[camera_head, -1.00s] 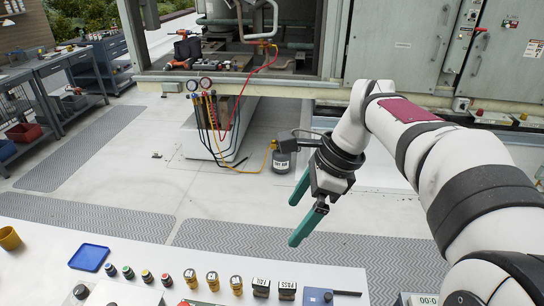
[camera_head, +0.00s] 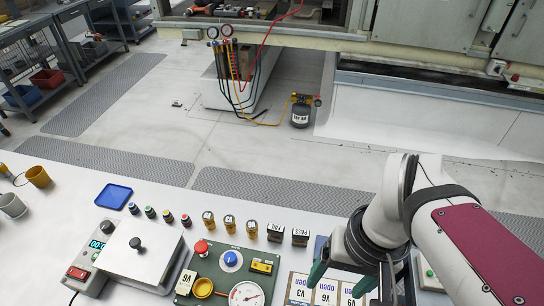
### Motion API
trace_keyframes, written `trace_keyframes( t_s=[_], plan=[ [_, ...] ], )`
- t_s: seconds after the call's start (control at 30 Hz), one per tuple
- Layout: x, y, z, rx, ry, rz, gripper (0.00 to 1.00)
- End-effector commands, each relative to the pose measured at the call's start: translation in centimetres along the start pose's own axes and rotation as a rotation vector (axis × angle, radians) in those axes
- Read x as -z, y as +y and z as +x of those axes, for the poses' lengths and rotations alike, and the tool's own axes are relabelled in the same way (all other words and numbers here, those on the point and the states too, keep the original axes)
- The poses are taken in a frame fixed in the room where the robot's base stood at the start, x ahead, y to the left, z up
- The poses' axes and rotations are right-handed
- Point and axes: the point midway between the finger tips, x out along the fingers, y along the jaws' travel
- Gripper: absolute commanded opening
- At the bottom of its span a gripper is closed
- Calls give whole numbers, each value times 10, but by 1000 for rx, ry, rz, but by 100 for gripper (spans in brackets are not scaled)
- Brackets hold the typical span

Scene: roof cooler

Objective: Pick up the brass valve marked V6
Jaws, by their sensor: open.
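Three small brass valves with pale marked tops stand in a row on the white bench: a left one (camera_head: 208,219), a middle one (camera_head: 230,224) and a right one (camera_head: 252,229). Their marks are too small to read, so I cannot tell which is V6. My gripper (camera_head: 341,283) is at the lower right of the view, to the right of the valves and nearer the camera. Its teal fingers are apart, above or beside the printed cards (camera_head: 299,290). No valve is between the fingers. The arm hides part of the bench there.
A green test panel (camera_head: 222,262) with a gauge and a V6 label stands in front of the valves. Two dark stamp-like blocks (camera_head: 276,232) (camera_head: 300,236) stand right of them. Coloured caps (camera_head: 150,212), a blue tray (camera_head: 113,196) and a metal-lidded box (camera_head: 138,255) are left.

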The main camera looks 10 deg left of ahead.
Motion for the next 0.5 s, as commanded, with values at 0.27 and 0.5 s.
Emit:
trace_keyframes(
  t_s=[0.27,0.5],
  plan=[
    [165,-135,51,-95,-59,-1328,76],
    [189,-176,97,-115,-79,-1665,76]
  ],
)
